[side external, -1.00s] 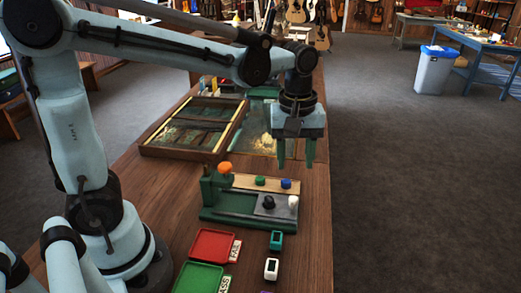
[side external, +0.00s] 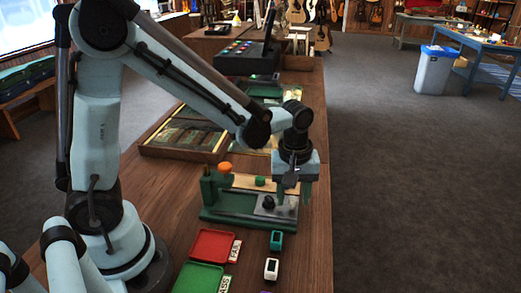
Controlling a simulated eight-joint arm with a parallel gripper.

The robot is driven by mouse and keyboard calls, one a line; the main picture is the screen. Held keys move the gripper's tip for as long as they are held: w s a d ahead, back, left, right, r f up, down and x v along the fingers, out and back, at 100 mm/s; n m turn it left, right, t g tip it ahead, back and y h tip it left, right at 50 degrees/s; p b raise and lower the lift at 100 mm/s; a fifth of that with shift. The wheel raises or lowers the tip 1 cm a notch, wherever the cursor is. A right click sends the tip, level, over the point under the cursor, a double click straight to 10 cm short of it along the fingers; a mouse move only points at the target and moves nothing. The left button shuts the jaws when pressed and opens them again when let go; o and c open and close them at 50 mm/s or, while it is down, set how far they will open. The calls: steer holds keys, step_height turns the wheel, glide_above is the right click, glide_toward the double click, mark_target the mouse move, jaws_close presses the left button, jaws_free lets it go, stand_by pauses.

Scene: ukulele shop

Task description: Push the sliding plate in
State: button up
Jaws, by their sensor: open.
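The green fixture (side external: 222,213) lies on the wooden bench, with an orange knob (side external: 224,169) on its left post. The grey sliding plate (side external: 266,211) sits at the fixture's right part and carries a black knob (side external: 268,202). A pale knob at the plate's right end is now mostly hidden by my gripper. I cannot tell whether the fingers touch the plate or knob. A green button (side external: 260,181) shows on the wooden strip behind; the blue one is hidden.
A red tray (side external: 212,244) and a green tray (side external: 198,278) lie in front, beside two small blocks, one teal (side external: 276,240) and one white (side external: 271,268). A wooden framed case (side external: 187,138) stands behind the fixture. The bench's right edge is close to my gripper.

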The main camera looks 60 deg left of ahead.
mark_target(263, 204)
jaws_close()
stand_by(0.3)
steer(key=s+a, duration=0.5)
steer(key=shift+w, duration=0.1)
jaws_free()
steer(key=shift+r, duration=0.1)
step_height(263, 204, up, 12)
steer(key=shift+s, duration=0.2)
stand_by(0.8)
